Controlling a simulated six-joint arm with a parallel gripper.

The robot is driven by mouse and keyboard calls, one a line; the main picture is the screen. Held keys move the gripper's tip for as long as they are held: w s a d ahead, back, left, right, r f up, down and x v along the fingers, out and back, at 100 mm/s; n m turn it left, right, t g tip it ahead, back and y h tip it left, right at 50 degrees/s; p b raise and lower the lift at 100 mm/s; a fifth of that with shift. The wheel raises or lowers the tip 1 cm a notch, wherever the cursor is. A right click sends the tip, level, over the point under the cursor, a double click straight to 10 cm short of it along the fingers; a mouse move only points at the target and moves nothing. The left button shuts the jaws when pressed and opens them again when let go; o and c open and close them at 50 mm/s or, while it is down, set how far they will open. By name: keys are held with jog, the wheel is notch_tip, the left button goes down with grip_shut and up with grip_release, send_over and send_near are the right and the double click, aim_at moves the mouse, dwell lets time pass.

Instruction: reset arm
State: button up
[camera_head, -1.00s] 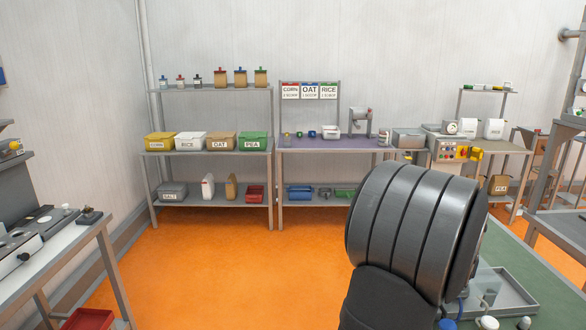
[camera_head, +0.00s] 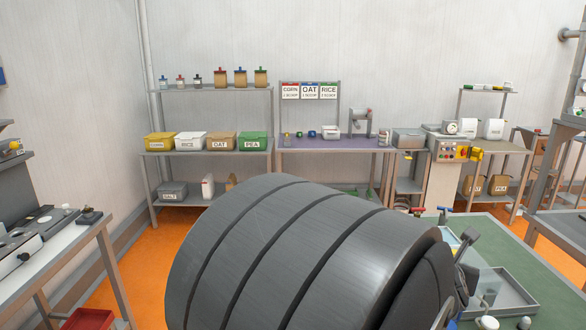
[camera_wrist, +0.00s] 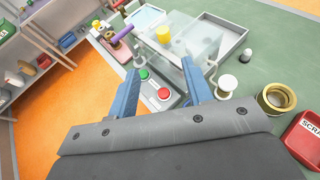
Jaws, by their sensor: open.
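My gripper (camera_wrist: 162,75) shows in the wrist view with two blue fingers spread apart and no object held between them. It hangs over the green bench (camera_wrist: 262,65), above a grey box with a green button (camera_wrist: 143,74) and a red button (camera_wrist: 163,94). A clear guard (camera_wrist: 188,45) with a yellow cylinder (camera_wrist: 163,34) stands just past the fingertips. I cannot tell whether the fingers touch anything. In the head view my dark arm link fills the lower middle and hides most of the gripper.
A grey tray (camera_head: 507,289) lies on the green bench. The wrist view shows a white spool (camera_wrist: 227,84), a brass ring (camera_wrist: 276,98) and a red scrap bin (camera_wrist: 305,138) at right. Shelves with labelled bins (camera_head: 160,141) stand along the back wall. Orange floor is open at left.

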jog(key=x, duration=1.7)
jog(key=shift+w+d, duration=0.1)
jog(key=shift+d, duration=0.05)
jog(key=shift+d+r, duration=0.1)
jog(key=shift+d, duration=0.55)
jog(key=shift+o, duration=0.4)
